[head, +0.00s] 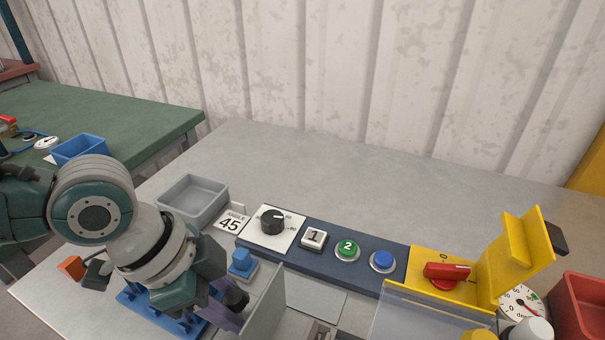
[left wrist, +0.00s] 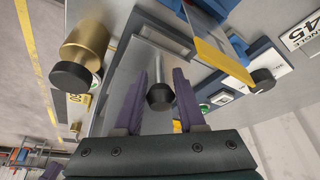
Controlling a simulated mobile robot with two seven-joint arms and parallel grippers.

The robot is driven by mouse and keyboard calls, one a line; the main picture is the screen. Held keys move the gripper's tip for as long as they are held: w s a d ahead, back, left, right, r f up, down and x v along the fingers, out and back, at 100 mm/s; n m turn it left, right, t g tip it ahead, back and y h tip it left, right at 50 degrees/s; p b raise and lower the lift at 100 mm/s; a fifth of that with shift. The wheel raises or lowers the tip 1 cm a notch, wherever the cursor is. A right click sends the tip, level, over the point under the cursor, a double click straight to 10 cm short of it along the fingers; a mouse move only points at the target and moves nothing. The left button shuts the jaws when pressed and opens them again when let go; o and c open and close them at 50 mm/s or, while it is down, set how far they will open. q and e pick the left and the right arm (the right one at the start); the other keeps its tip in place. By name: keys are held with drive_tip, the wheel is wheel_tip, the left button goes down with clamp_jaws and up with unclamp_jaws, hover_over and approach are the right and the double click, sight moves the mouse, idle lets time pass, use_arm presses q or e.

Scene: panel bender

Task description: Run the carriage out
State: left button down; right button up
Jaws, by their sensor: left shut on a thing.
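My left gripper (head: 228,308) reaches down at the front of the bench in the head view. It is shut on a black knob (head: 236,298), which sits between its purple fingers. In the left wrist view the gripper (left wrist: 160,95) has one finger on each side of the knob (left wrist: 160,98), which ends a metal rod. The rod runs to grey metal parts beyond, which look like the carriage; its outline is not clear. A grey upright plate (head: 264,308) stands just right of the gripper in the head view. My right gripper is not in view.
A blue rack (head: 155,308) is under my left arm. A grey tray (head: 192,200) stands behind. The back of the bench is clear.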

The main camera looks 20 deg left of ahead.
use_arm(q)
drive_tip(key=shift+a, duration=0.25)
drive_tip(key=c, duration=0.7)
unclamp_jaws()
drive_tip(key=shift+a, duration=0.1)
drive_tip(key=shift+o, duration=1)
drive_tip(key=p+v, duration=0.1)
drive_tip(key=v, duration=0.9)
drive_tip(key=shift+p, duration=0.3)
